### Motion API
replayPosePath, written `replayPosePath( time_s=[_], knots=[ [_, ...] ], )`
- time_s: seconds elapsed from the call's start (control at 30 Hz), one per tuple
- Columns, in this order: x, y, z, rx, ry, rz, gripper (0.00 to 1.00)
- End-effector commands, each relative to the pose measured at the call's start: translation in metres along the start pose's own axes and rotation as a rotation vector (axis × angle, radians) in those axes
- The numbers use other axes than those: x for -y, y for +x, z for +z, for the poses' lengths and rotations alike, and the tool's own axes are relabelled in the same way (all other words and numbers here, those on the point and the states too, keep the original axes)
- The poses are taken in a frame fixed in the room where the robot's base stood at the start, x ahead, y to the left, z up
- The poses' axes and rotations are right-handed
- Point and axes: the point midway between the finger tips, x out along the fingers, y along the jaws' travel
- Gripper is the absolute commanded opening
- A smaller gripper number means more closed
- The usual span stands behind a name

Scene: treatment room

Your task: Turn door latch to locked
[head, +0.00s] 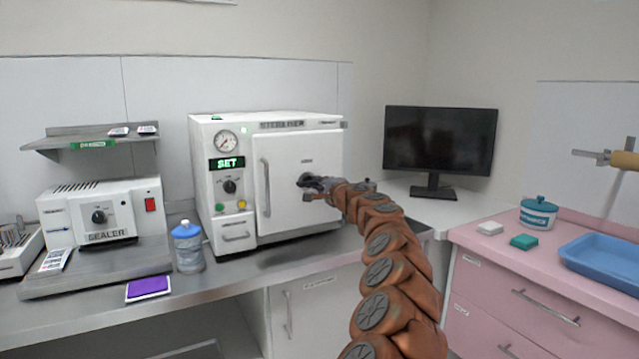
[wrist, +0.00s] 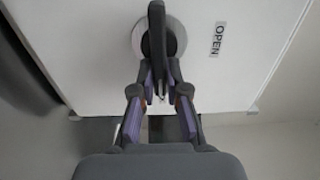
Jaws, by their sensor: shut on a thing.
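The white sterilizer (head: 222,160) stands on the steel counter with its door (head: 283,205) closed. The dark door latch (wrist: 157,45) sits on a round grey plate on the door in the wrist view. Its lever lies along the picture's vertical there. An "OPEN" label (wrist: 218,38) is to the right of the latch. My gripper (wrist: 159,92) is shut on the lower end of the latch lever. In the head view my gripper (head: 318,186) is at the middle right of the door and partly hides the latch. The label is too small to read there.
A vertical door handle (head: 265,187) is left of the latch. A monitor (head: 440,140) stands right. A blue tray (head: 605,262) lies on the pink cabinet.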

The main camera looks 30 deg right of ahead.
Motion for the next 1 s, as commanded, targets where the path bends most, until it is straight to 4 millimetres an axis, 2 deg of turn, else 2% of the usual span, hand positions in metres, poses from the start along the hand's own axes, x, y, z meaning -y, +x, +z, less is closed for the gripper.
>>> replayPosePath(
  time_s=[0.4,0.43,0.67,1.0],
  knots=[
    [-0.0007,-0.0002,-0.0008,-0.002,0.009,0.000,0.00],
    [-0.0007,-0.0002,-0.0009,-0.002,0.009,0.000,0.14],
    [-0.0006,-0.0001,-0.0005,-0.001,0.008,0.000,0.38],
    [-0.0003,-0.0007,-0.0005,-0.001,0.007,0.000,0.39]
  ],
)
